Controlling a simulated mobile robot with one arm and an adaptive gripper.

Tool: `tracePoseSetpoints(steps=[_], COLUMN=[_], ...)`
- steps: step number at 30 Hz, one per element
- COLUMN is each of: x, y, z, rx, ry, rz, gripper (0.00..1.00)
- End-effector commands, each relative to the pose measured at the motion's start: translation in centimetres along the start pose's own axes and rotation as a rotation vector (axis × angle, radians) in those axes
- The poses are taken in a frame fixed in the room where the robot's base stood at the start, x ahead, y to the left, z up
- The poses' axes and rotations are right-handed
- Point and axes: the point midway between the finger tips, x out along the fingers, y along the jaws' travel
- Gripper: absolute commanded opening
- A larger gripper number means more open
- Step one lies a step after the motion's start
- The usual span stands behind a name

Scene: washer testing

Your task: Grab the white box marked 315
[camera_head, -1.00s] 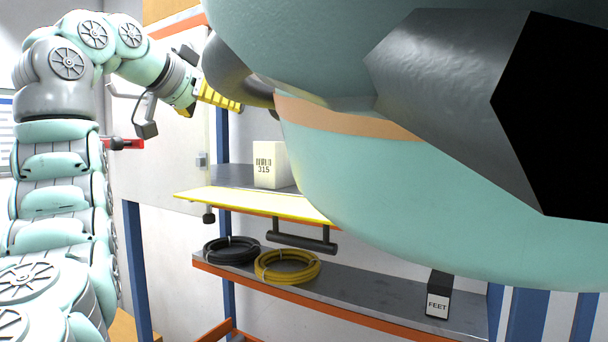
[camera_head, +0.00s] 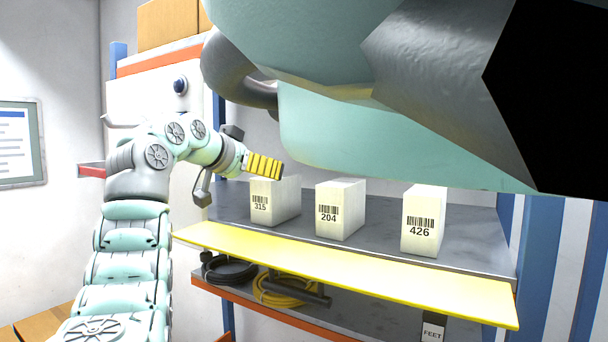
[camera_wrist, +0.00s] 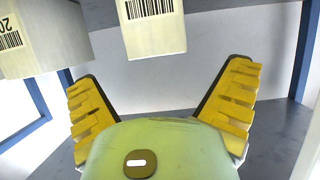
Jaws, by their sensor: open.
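The white box marked 315 (camera_head: 262,205) stands upright at the left of the middle shelf, its barcode face toward the front. My gripper (camera_head: 264,167) is just above and behind-left of it in the picture, its yellow fingers overlapping the box's upper edge; contact cannot be told. In the wrist view my gripper (camera_wrist: 163,75) is open, with its two yellow fingers spread wide and nothing between them. A white box with a barcode (camera_wrist: 153,30) is at the top centre there, beyond the fingertips, its number cut off; it appears to be box 315.
Box 204 (camera_head: 338,213) stands close right of 315, and box 426 (camera_head: 421,226) further right. A yellow board (camera_head: 400,281) runs along the shelf front. Coiled cables (camera_head: 283,289) and a box marked FEET (camera_head: 432,331) lie below. My own body blocks the upper right.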

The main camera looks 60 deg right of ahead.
Motion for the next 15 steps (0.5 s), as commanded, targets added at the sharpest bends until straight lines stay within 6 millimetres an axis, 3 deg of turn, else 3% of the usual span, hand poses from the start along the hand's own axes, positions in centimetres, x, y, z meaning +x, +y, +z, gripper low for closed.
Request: tracePoseSetpoints(steps=[7, 15], x=[1.0, 3.4], y=[0.1, 0.4], z=[-0.4, -0.2], rx=[-0.002, -0.003], ry=[-0.001, -0.005], rz=[0.001, 0.005], gripper=[0.99, 0.99])
